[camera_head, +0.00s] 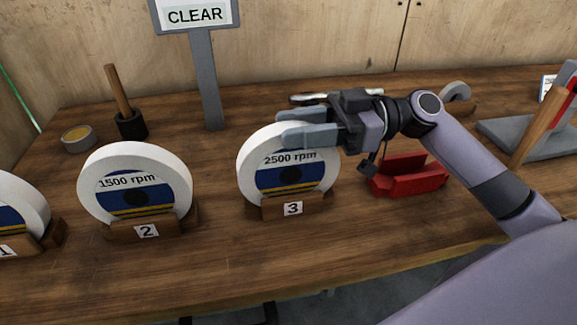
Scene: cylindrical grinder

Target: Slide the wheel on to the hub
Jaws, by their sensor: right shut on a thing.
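My right gripper (292,128) reaches in from the right and is shut on the upper rim of this wheel. A second wheel marked 1500 rpm (95,175) stands in the wooden stand numbered 2 (120,229) to the left. A third wheel (22,205) is cut off at the left edge, in stand 1. I cannot make out a hub in this view. My left gripper is not in view.
A grey post holds a CLEAR sign (195,15) behind the wheels. A red tray-like piece (408,181) lies right of stand 3. A wooden-handled tool (130,124) and a small round tin (79,138) are at the back left. The front of the table is clear.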

